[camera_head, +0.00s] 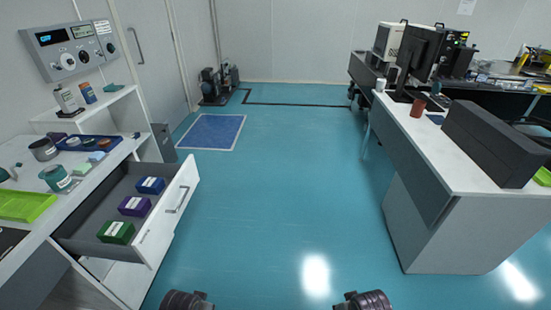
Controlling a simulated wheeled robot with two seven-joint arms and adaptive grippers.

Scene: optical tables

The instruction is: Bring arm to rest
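Two dark, rounded parts of my own arms show at the bottom edge, one left of centre and one right of centre. They are cut off by the frame, and neither arm's fingers are visible. Both arm parts are over the open teal floor (290,200), apart from the furniture. Nothing is seen held.
At the left, a white counter's drawer (168,220) stands open with a green box (116,232), a purple box (134,206) and a blue box (150,185) inside. At the right stands a white desk (440,160) with a long black case (492,142). Floor between is clear.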

